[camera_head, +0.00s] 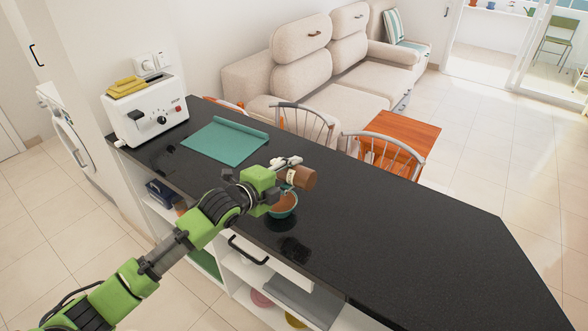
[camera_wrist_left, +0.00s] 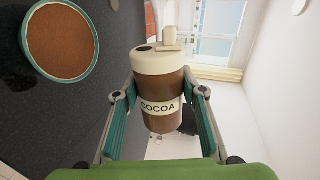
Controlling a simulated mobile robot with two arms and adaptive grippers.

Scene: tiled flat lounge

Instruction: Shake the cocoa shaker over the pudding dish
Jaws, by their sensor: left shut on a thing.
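The cocoa shaker (camera_head: 307,179) is a brown cylinder with a cream end and a cream label reading COCOA. My left gripper (camera_head: 284,178) is shut around it and holds it above the counter, tipped over on its side. The left wrist view shows the shaker (camera_wrist_left: 160,88) between the two fingers of the left gripper (camera_wrist_left: 158,103). The pudding dish (camera_head: 288,213), a teal round bowl filled with brown pudding, stands on the counter just below the gripper and shaker, partly hidden by them. The dish also shows at the upper left of the wrist view (camera_wrist_left: 61,42). My right gripper is not in view.
The black countertop (camera_head: 400,240) is clear to the right. A teal mat (camera_head: 225,140) lies behind the arm, and a white toaster (camera_head: 147,115) stands at the far left. Chairs (camera_head: 385,155) stand along the far edge, with open shelves below the near edge.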

